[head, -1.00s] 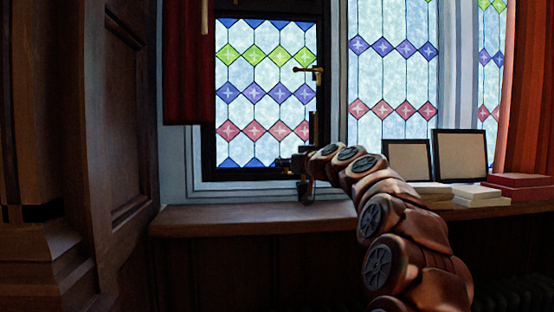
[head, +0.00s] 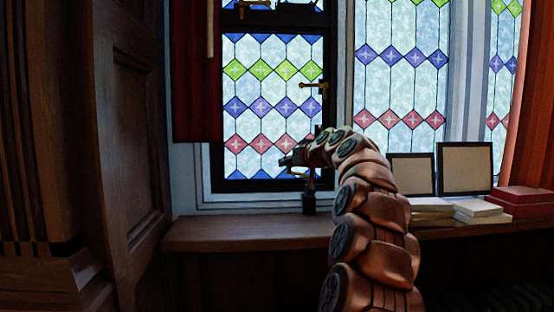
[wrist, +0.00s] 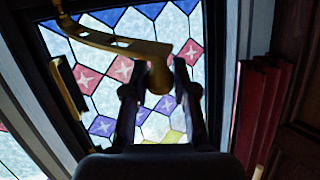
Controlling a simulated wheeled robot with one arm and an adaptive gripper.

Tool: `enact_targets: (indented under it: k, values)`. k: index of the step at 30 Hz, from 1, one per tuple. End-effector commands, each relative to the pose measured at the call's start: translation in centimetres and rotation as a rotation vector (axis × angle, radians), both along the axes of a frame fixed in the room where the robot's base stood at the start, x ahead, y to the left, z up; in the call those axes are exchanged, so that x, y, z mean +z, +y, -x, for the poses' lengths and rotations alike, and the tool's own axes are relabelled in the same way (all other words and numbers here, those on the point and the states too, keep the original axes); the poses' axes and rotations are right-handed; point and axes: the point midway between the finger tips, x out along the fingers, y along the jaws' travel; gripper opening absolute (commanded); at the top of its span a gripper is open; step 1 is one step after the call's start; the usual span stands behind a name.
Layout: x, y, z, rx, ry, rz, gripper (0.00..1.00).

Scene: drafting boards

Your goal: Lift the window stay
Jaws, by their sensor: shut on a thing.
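The window stay (wrist: 110,40) is a curved brass bar with slots. In the wrist view it runs from the upper left to a rounded end between the fingers of my gripper (wrist: 158,90). The gripper is shut on that end. In the head view my gripper (head: 293,160) is in front of the lower right part of the dark-framed window (head: 217,150), above the sill. A small piece of brass shows just below it there. Most of the stay is hidden by my gripper and arm in the head view.
The wooden sill (head: 250,232) is bare to the left. A brass window handle (head: 318,87) is above my gripper. Picture frames (head: 464,168), pale books (head: 478,208) and red boxes (head: 524,196) stand to the right. A red curtain (head: 196,80) hangs at left.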

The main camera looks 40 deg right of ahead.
Motion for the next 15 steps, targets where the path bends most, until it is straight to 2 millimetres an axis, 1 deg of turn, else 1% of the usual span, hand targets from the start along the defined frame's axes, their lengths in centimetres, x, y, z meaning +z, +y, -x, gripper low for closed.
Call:
enact_targets:
  k: [1, 5, 15]
  values:
    - [0.8, -0.4, 0.0, -0.004, 0.013, -0.009, 0.0]
    - [1.8, -1.0, -0.1, -0.011, 0.04, -0.028, 0.0]
    - [2.1, -1.2, -0.5, -0.013, 0.084, -0.062, 0.0]
